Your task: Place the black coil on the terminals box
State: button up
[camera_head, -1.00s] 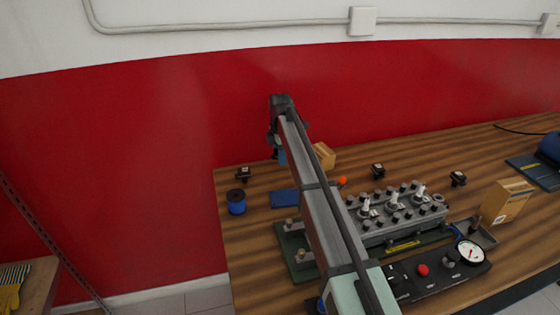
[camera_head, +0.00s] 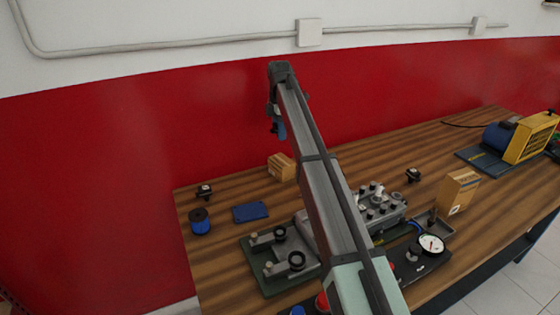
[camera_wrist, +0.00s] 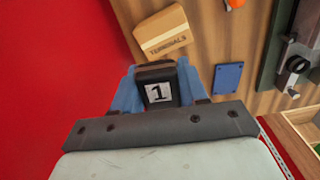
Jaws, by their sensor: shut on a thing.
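My gripper (camera_head: 277,130) is raised in front of the red wall and appears above the terminals box (camera_head: 281,167) in the head view. In the wrist view its blue fingers (camera_wrist: 157,90) are shut on a black coil (camera_wrist: 157,72) with a white label reading 1. The cardboard terminals box (camera_wrist: 163,30), marked TERMINALS, lies beyond the coil on the wooden table, apart from it. The held coil is too small to make out in the head view.
Other black coils stand at the left (camera_head: 204,191) and right (camera_head: 413,174) of the table. A blue spool (camera_head: 200,222), a blue pad (camera_head: 250,212) and a green-based fixture (camera_head: 262,268) are near the left. My arm hides part of the engine block (camera_head: 380,203).

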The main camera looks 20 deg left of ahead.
aim_at(283, 159)
jog(key=shift+w+d+r, duration=0.45)
jog(key=shift+d+r, duration=0.05)
jog(key=shift+r, duration=0.2)
jog(key=shift+s+n, duration=0.3)
jog(key=shift+s, duration=0.05)
jog(key=shift+d+f, duration=0.15)
jog(key=shift+f, duration=4.85)
jog(key=shift+f, duration=0.1)
jog(key=o, duration=1.1)
jog(key=shift+o, duration=0.2)
notch_tip(283, 159, up, 12)
jog(key=shift+r, duration=0.1)
